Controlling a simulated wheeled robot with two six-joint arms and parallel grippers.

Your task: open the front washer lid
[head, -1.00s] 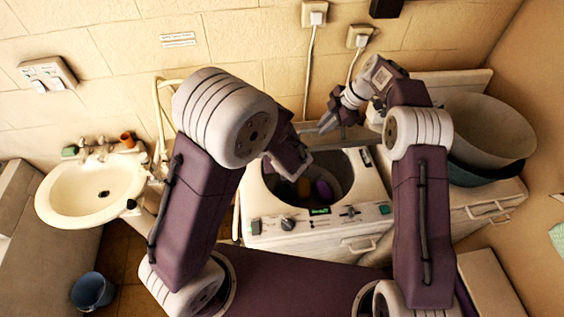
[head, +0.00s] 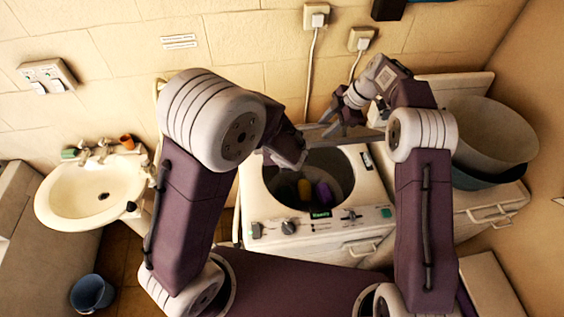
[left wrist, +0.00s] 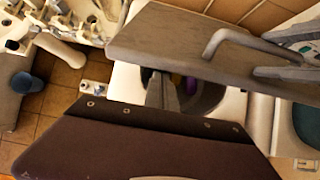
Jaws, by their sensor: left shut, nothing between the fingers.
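The front washer (head: 262,210) stands in the middle with its round drum opening uncovered. Yellow and purple items (head: 322,192) lie in the drum. The washer lid (left wrist: 180,42) is raised, with a grey bar handle (left wrist: 232,38) on the side facing the left wrist camera. In the head view the lid is nearly edge-on behind the opening. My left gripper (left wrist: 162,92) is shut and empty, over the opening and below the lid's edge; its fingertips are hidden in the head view. My right gripper (head: 335,126) is open near the raised lid; it also shows beside the handle in the left wrist view (left wrist: 285,62).
A large grey tub (head: 490,135) sits on the unit to the right. A washbasin (head: 75,195) with taps is at the left, and a blue bucket (head: 92,292) is on the floor. Sockets with cables (head: 360,40) are on the wall behind the washer.

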